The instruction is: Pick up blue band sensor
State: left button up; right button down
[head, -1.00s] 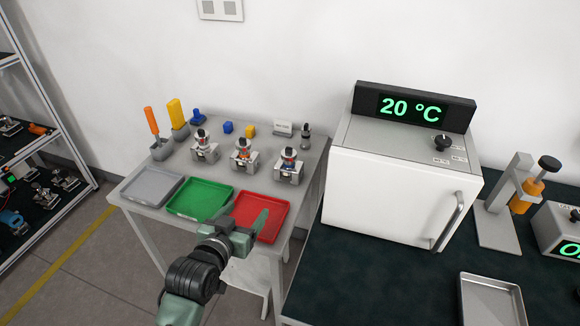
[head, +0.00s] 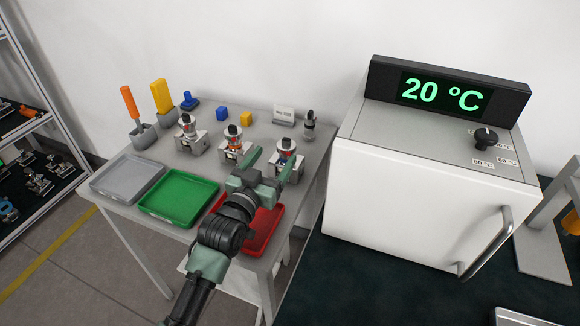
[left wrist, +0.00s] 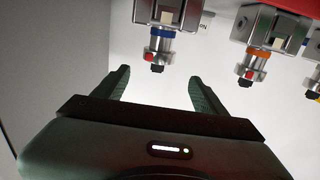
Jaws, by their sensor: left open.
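The blue band sensor (head: 286,147) sits upright in the rightmost of three grey holders on the small table. In the left wrist view it hangs at the top (left wrist: 158,42), its blue ring clear, because that view is upside down. My left gripper (head: 274,160) is open and empty, in front of the blue band sensor. In the left wrist view both fingers (left wrist: 155,88) point toward it, and it lies beyond and roughly between their tips, with nothing gripped. Part of the rightmost holder is hidden behind my gripper. My right gripper is not in view.
An orange-banded sensor (head: 233,139) and another sensor (head: 187,125) stand in holders to the left. Grey (head: 127,178), green (head: 178,200) and red (head: 262,232) trays line the front. A white oven (head: 425,190) reading 20 °C stands at right.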

aim_at(285, 143)
pick_arm(q)
jog(key=shift+x, duration=1.5)
jog(key=x, duration=0.5)
jog(key=shift+s+d+f, duration=0.1)
jog(key=shift+d+f, duration=0.1)
jog(key=shift+f, duration=0.05)
grip_shut()
jog(key=shift+r, duration=0.3)
